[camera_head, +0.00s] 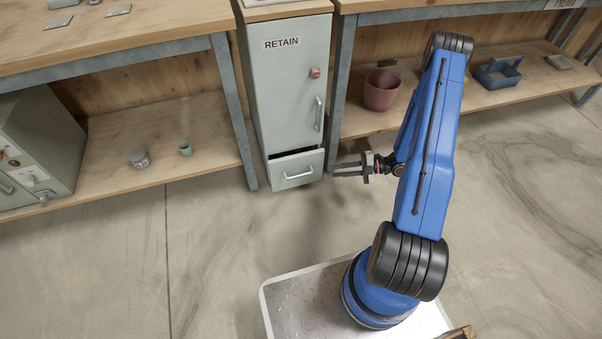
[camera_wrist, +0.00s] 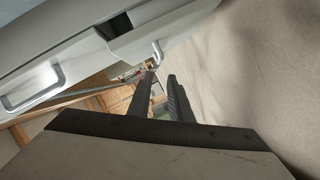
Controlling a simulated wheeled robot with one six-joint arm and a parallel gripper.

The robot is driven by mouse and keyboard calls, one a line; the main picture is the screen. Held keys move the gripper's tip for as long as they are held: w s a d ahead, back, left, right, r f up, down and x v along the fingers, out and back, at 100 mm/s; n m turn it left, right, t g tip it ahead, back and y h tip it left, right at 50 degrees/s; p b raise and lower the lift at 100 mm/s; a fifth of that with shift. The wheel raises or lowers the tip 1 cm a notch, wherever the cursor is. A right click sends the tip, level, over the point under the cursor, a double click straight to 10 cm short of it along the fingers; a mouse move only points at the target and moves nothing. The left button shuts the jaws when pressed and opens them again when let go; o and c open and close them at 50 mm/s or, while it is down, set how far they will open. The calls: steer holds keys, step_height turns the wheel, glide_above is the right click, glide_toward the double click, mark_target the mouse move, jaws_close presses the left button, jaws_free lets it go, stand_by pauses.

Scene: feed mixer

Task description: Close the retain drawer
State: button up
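The retain cabinet (camera_head: 287,85) is a tall grey-green unit marked RETAIN, between two workbenches. Its drawer (camera_head: 289,178) at the bottom stands partly open, with a dark gap above the front and a pale bar handle (camera_head: 298,174). My gripper (camera_head: 335,169) is just right of the drawer front, low above the floor, fingers pointing left in the head view. In the wrist view its two dark fingers (camera_wrist: 163,85) are apart with nothing between them. The grey cabinet (camera_wrist: 95,40) fills the upper left there, with a handle (camera_wrist: 35,88). I cannot tell if the gripper touches the drawer.
A bench leg (camera_head: 342,95) stands close behind my gripper. A reddish pot (camera_head: 381,89) and a blue tray (camera_head: 497,72) sit on the right lower shelf. The floor (camera_head: 215,235) before the drawer is clear.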

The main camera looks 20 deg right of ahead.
mark_target(307, 174)
steer(key=x, duration=1.6)
steer(key=shift+a+f, duration=0.1)
steer(key=shift+c, duration=0.4)
steer(key=shift+w, duration=0.1)
jaws_close()
